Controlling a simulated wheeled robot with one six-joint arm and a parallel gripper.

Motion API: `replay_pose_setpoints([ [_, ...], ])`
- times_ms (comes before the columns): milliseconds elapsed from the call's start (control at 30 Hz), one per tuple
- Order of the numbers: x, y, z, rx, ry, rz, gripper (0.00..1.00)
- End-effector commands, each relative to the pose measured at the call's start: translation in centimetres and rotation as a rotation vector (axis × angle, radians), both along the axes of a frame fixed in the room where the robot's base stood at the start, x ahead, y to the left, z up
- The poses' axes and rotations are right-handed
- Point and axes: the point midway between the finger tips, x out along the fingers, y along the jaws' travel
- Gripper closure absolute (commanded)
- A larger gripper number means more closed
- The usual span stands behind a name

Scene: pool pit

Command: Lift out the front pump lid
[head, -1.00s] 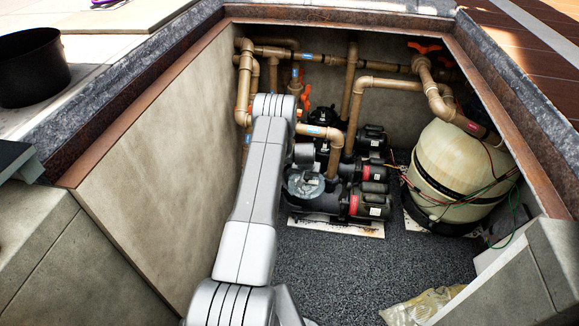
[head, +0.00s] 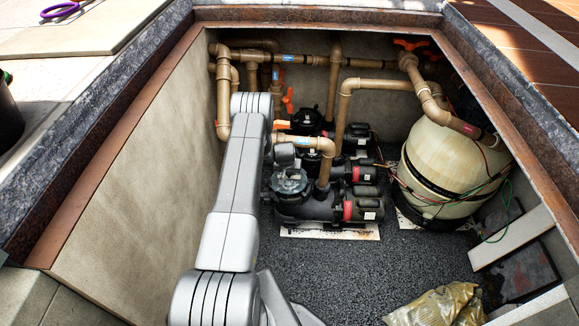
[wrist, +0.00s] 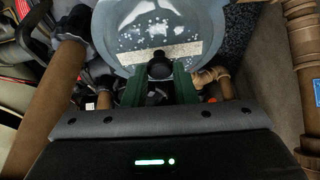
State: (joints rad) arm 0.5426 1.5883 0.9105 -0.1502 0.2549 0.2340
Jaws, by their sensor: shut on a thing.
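The front pump (head: 305,208) stands low in the pit on a pale pad, with its black motor and red label to the right. Its clear round lid (head: 290,184) shows at the top of the pump's housing, partly behind my arm. In the wrist view the lid (wrist: 125,42) is a translucent blue-grey disc with a black knob at its near edge. My gripper (wrist: 158,80) has its green fingers shut on both sides of that knob. In the head view my wrist hides most of the gripper. I cannot tell whether the lid is clear of the housing.
Tan pipes (head: 318,143) rise close around the front pump. Another black pump stands behind it. A cream filter tank (head: 450,165) with loose wires is at the right. A crumpled bag (head: 440,304) lies at front right.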

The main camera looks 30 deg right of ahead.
Motion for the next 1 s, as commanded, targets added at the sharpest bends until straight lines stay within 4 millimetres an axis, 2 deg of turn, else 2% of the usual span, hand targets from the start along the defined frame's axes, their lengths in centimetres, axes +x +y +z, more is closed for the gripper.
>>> replay_pose_setpoints([
  [33, -0.3, 0.4, 0.7, 0.0, 0.001, 0.003, 0.97],
  [100, -0.8, 0.9, 0.7, 0.003, 0.002, 0.002, 0.97],
  [167, -1.1, 1.1, -0.2, -0.001, 0.0, 0.002, 0.97],
  [433, -2.8, 2.9, 0.0, 0.002, 0.0, 0.004, 0.97],
  [1000, -4.8, 4.9, 0.0, 0.0, -0.001, 0.003, 0.97],
])
